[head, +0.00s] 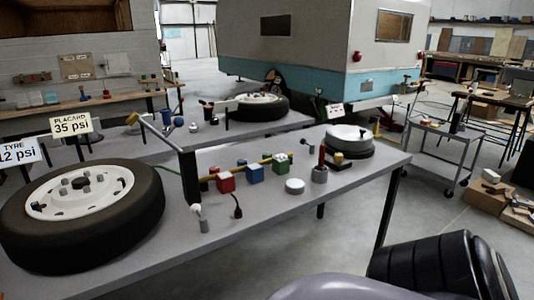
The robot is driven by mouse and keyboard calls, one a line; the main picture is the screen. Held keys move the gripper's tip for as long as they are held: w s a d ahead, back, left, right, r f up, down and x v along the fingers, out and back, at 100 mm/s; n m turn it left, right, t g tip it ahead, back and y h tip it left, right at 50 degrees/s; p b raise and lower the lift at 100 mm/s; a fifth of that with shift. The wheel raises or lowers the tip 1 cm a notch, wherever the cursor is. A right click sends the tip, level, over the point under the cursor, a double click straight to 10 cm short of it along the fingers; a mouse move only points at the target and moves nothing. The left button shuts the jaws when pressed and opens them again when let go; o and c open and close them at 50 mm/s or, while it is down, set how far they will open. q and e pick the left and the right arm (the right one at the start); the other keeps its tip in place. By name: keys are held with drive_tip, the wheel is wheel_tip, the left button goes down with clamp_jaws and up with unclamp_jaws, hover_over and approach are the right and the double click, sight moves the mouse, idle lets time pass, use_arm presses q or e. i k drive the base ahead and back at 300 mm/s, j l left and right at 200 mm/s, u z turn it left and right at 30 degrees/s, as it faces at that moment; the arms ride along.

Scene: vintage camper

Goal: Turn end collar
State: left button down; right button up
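A yellow rod (241,168) lies along the grey workbench (300,207), with a red block (226,183), a blue block (256,173) and a green block (281,165) along it. The green block is at the rod's right end and the red one is towards its left end. I cannot tell which piece is the end collar. Neither of my grippers shows. A black ribbed part and a smooth grey part at the bottom right look like my own body.
A tyre on a white wheel (80,197) fills the bench's left end. A white disc (295,186), a grey cup (319,174) and a round silver-topped device (348,138) stand right of the rod.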

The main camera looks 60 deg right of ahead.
sight(265, 155)
drive_tip(key=l, duration=0.6)
drive_tip(key=k+l, duration=0.1)
drive_tip(key=l, duration=0.5)
drive_tip(key=l+u, duration=0.1)
drive_tip(key=l, duration=0.5)
drive_tip(key=k+l, duration=0.15)
drive_tip(key=l, duration=0.4)
